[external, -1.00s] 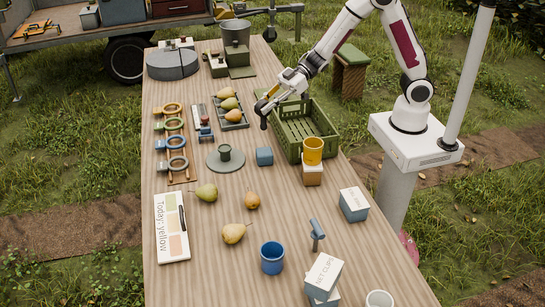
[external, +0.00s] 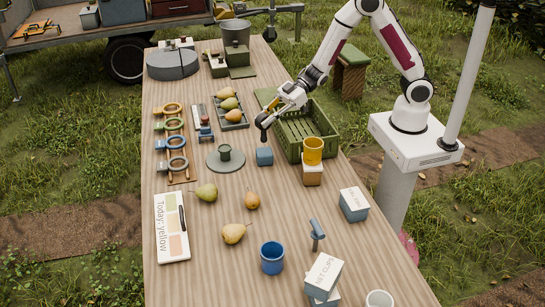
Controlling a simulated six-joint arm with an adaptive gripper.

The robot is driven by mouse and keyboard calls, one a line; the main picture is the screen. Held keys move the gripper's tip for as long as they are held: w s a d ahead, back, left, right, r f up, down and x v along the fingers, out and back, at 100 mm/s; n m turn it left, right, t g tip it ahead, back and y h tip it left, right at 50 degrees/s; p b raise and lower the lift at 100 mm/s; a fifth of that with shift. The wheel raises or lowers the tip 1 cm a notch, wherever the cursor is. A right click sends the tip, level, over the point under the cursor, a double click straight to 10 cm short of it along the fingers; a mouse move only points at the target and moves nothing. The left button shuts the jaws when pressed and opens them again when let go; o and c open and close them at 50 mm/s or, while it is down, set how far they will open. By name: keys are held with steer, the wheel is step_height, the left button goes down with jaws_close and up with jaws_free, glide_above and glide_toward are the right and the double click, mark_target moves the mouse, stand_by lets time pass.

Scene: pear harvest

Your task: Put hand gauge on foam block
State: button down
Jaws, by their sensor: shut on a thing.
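My gripper (external: 268,120) is over the middle of the table and shut on a small dark object, which I take to be the hand gauge (external: 263,135). The gauge hangs down from the fingers, and much of it is hidden or too small to make out. A small blue-grey cube (external: 264,157), which looks like the foam block, stands on the table just below it. The lower end of the gauge is close above the cube's top. I cannot tell whether they touch.
A green crate (external: 325,152) is close on the right, with a yellow cup (external: 313,150) on a wooden block in front. A grey round plate (external: 224,166) lies to the left. A tray of pears (external: 230,125) is behind it. Loose pears (external: 234,233) lie nearer the front.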

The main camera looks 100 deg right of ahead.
steer(key=shift+f, duration=0.15)
steer(key=shift+f, duration=1.95)
steer(key=shift+f, duration=0.15)
steer(key=c, duration=1.8)
jaws_free()
steer(key=shift+r, duration=0.2)
steer(key=shift+v, duration=5.95)
